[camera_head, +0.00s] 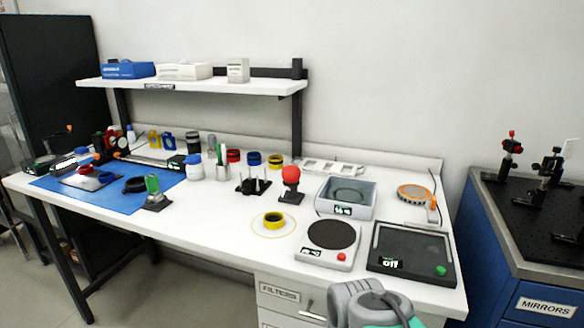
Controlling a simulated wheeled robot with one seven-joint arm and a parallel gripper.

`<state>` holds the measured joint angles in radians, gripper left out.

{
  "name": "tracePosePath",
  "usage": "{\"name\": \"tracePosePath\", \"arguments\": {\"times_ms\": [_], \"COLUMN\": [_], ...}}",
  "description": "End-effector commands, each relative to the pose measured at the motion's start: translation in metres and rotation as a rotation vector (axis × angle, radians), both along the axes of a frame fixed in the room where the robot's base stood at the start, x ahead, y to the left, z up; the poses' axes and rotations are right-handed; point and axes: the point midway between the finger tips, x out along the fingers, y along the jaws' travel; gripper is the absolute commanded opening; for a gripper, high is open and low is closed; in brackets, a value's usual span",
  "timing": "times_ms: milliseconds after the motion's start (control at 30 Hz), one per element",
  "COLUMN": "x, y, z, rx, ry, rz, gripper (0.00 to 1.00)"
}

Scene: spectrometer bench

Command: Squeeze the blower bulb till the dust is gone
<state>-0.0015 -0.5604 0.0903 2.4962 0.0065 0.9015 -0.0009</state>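A red rubber bulb (291,174), which looks like the blower bulb, sits upright on a dark stand (290,195) toward the back middle of the white bench. In front of it and to the left, a yellow-rimmed round optic (273,218) lies inside a thin ring marked on the bench top. Dust is too small to make out at this distance. A grey and teal part of my arm shows at the bottom edge, in front of the bench. My gripper's fingers are not visible, and nothing touches the bulb.
Right of the bulb are a grey bin (347,211), a round-plated device (329,242) and a dark panel reading "off" (413,251). A small rack (252,185) stands close left of the bulb. A shelf (200,86) overhangs the back left. Bare bench lies left of the optic.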

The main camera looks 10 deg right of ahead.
Motion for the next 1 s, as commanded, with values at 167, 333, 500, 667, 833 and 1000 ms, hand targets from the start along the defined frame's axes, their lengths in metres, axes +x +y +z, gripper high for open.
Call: {"name": "tracePosePath", "arguments": {"times_ms": [167, 333, 500, 667, 833, 1000], "x": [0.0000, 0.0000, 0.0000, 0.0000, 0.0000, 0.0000], "y": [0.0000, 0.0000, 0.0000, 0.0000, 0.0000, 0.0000], "z": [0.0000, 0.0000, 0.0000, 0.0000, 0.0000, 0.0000], "rx": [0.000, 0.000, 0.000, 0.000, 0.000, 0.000], "ry": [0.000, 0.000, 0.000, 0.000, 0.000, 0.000], "rz": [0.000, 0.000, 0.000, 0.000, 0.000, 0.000], "gripper": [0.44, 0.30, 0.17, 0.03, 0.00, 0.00]}}
